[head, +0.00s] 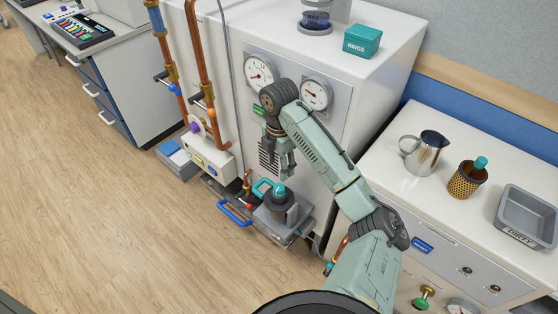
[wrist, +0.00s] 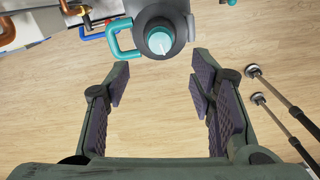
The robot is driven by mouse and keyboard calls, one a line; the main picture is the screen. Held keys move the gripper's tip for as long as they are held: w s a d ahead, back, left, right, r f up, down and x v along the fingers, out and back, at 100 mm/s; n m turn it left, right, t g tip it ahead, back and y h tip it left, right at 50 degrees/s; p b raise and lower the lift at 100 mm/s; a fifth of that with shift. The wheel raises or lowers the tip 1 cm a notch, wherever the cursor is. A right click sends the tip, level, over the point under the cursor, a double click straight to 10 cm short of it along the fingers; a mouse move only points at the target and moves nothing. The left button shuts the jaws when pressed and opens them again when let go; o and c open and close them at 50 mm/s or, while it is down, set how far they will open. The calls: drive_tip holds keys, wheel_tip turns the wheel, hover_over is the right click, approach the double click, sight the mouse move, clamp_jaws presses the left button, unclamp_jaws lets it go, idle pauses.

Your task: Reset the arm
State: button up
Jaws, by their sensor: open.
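My gripper (head: 284,168) hangs in front of the white cabinet with two gauges, its fingers pointing down in the head view. In the wrist view my gripper (wrist: 159,78) is open, its two fingers wide apart with nothing between them but wood floor beyond. A grey cylindrical unit (head: 283,212) with a teal cap and a teal handle stands low by the cabinet's base. My gripper is above it, apart from it. In the wrist view the grey unit (wrist: 180,14) is at the top, beyond the fingertips.
Copper pipes (head: 202,60) run down the cabinet's left side. A teal box (head: 362,41) sits on top of the cabinet. A steel pitcher (head: 424,153), a mesh cup (head: 466,183) and a grey tray (head: 527,218) stand on the right counter. The wood floor (head: 90,210) at left is clear.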

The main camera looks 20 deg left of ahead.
drive_tip(key=shift+r, duration=0.7)
